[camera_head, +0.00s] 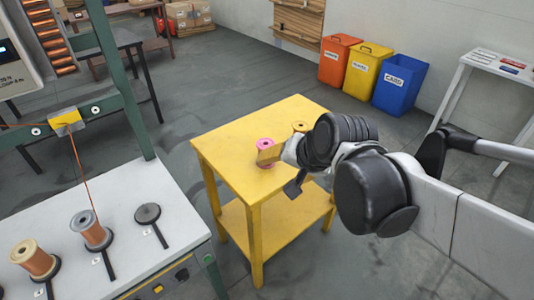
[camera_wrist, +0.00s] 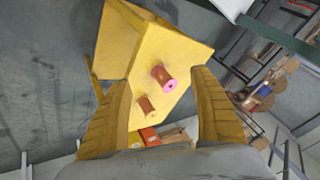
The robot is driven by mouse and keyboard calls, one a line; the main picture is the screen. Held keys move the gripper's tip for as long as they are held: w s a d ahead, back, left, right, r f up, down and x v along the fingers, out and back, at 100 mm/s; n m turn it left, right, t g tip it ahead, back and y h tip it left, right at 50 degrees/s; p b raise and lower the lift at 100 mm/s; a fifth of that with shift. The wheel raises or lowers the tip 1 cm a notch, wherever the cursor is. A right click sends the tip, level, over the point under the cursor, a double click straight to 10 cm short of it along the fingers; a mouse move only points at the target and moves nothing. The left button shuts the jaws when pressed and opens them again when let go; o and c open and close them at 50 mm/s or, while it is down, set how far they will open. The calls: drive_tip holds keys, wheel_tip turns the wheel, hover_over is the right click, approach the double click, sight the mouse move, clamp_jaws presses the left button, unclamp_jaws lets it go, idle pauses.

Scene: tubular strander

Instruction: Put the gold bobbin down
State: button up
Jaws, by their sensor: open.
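A yellow table (camera_head: 236,133) holds two copper-wound bobbins. The pink-flanged bobbin (camera_head: 265,144) stands nearer its middle, and a bobbin with a gold-looking flange (camera_head: 299,126) stands behind it, partly hidden by my arm. In the wrist view, the pink bobbin (camera_wrist: 164,77) and the gold-looking bobbin (camera_wrist: 147,106) both show on the table, with space between each of them and the fingers. My gripper (camera_head: 268,156) is over the table near the pink bobbin; its yellow fingers (camera_wrist: 163,84) are spread apart with nothing held. Another bobbin with a pale gold flange (camera_head: 36,260) stands on the machine bench.
The white machine bench (camera_head: 130,265) at left also bears a grey-flanged bobbin (camera_head: 91,230) and an empty round holder (camera_head: 148,213). A green post (camera_head: 120,80) rises at its back. Orange, yellow and blue bins (camera_head: 400,85) stand by the wall. Floor behind the table is clear.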

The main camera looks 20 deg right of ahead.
drive_tip(key=s+n+h, duration=0.1)
drive_tip(key=s+n, duration=0.6)
drive_tip(key=s, duration=0.1)
drive_tip(key=shift+a+f, duration=0.25)
drive_tip(key=shift+a, duration=0.2)
idle(0.4)
